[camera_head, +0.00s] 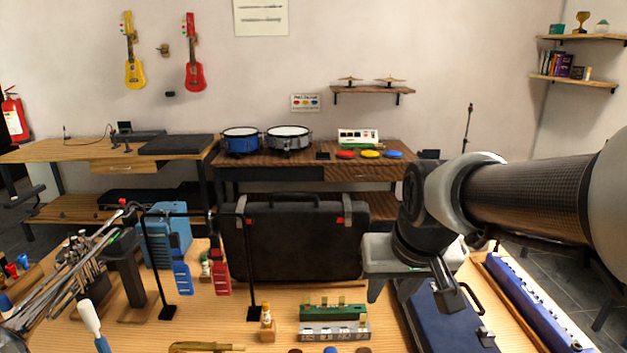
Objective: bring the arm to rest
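My arm reaches in from the right edge of the view. My gripper (412,291) hangs above the right part of the near wooden table, pointing down. Its two fingers are spread well apart and I see nothing between them. It is over the left edge of a dark blue case (437,325) and in front of a large black case (296,243) standing upright. I cannot tell the exact height of the fingers above the table.
A green and grey block instrument (334,322) lies left of my gripper. A black stand (250,270) holds blue and red hanging pieces. Drums (288,138) stand on the back table.

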